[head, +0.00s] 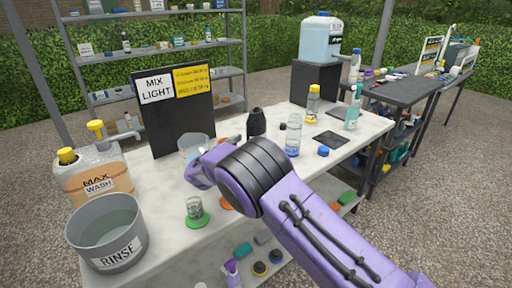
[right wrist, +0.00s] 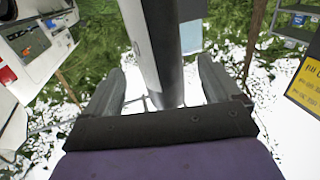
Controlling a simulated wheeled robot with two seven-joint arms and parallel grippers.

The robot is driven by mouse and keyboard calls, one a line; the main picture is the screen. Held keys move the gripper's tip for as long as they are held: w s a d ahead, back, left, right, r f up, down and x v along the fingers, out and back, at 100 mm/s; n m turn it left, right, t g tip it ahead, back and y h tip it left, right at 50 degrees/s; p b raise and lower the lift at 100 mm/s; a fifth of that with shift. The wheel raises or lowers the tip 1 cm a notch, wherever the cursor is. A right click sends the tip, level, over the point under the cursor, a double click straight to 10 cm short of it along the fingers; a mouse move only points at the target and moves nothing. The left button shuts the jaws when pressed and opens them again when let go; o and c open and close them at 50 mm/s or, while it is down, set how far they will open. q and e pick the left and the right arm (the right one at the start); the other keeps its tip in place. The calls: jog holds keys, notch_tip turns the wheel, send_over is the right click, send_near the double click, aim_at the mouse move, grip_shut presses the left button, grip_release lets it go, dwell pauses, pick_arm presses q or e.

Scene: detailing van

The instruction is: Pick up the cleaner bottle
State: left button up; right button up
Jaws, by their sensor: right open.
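I cannot tell which bottle is the cleaner. On the white table (head: 160,235) stand a clear bottle with blue liquid (head: 293,137), a yellow-capped clear bottle (head: 313,103), a teal-topped spray bottle (head: 352,110) and a black bottle (head: 256,122). In the right wrist view my right gripper (right wrist: 160,66) is open. A grey cylinder (right wrist: 158,35) shows between its fingers; I cannot tell what it is or whether they touch. My left gripper is out of view.
A grey rinse bucket (head: 85,228) and a wash jug (head: 95,180) stand at the table's left. A black sign board (head: 165,130) rises behind, near a clear tub (head: 194,146). A jar on a green base (head: 195,212) stands in front. A water dispenser (head: 320,40) is at the back.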

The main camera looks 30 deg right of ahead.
jog(key=x, duration=0.7)
jog(key=shift+p, duration=0.3)
jog(key=shift+s, duration=0.1)
jog(key=c, duration=1.6)
jog(key=shift+o, duration=0.2)
jog(key=shift+r, duration=0.15)
